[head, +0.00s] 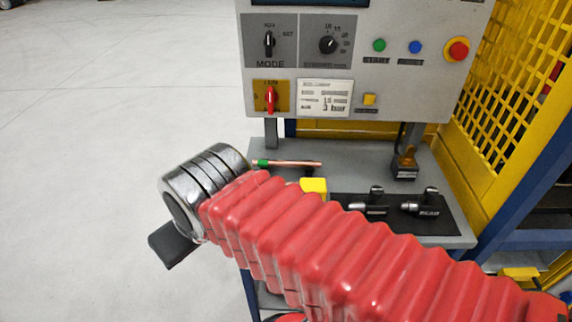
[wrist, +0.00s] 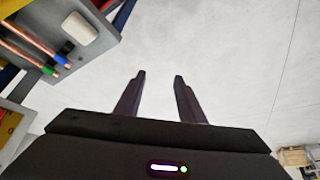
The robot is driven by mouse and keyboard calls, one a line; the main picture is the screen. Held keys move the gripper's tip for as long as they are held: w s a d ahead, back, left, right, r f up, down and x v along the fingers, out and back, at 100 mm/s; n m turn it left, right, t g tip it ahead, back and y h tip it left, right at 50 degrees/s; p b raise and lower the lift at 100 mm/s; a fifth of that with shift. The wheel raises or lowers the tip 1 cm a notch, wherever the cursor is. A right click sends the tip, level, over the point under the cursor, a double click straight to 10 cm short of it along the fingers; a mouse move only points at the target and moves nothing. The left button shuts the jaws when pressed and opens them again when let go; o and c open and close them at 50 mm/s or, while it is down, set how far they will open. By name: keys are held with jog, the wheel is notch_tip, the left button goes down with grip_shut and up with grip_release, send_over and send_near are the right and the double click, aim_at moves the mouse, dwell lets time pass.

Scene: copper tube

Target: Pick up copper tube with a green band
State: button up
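The copper tube with a green band (head: 290,163) lies on the grey bench below the control panel. Its green band is at the left end in the head view. In the wrist view the green-banded tube (wrist: 28,56) shows at the upper left, beside another copper tube with a blue band (wrist: 35,32). My gripper (wrist: 159,76) is open and empty, with bare floor between and beyond its fingers. It is apart from the tubes. In the head view only a dark part near my wrist shows; the fingers cannot be made out.
A control panel (head: 385,95) with knobs and buttons stands over the grey bench (head: 350,155). A yellow block (head: 313,186) and a black plate with metal fittings (head: 440,226) are on the bench. A yellow mesh guard (head: 520,70) borders the right. The floor (head: 90,120) at left is clear.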

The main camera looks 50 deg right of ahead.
jog(key=w+d, duration=0.1)
jog(key=d, duration=0.1)
jog(key=w+d+r+n, duration=0.1)
jog(key=w+d, duration=0.1)
jog(key=d, duration=0.1)
jog(key=w+d+r+n+g, duration=0.1)
jog(key=d, duration=0.2)
jog(key=shift+w+d+r, duration=0.2)
jog(key=shift+w+d, duration=0.05)
jog(key=shift+w, duration=0.15)
jog(key=d+n, duration=0.2)
jog(key=d, duration=0.7)
jog(key=d+n, duration=0.2)
jog(key=d, duration=0.8)
jog(key=d+n+y, duration=0.1)
jog(key=d+n, duration=0.1)
jog(key=d, duration=0.8)
jog(key=shift+d+r, duration=0.15)
jog(key=shift+w, duration=0.1)
send_over(281, 162)
jog(key=s, duration=0.3)
jog(key=shift+w+d+f, duration=0.1)
jog(key=shift+d+f, duration=0.1)
jog(key=shift+f, duration=1.75)
jog(key=shift+w+d+f, duration=0.1)
jog(key=shift+d+f, duration=0.1)
jog(key=shift+f, duration=1.75)
jog(key=shift+x, duration=2.6)
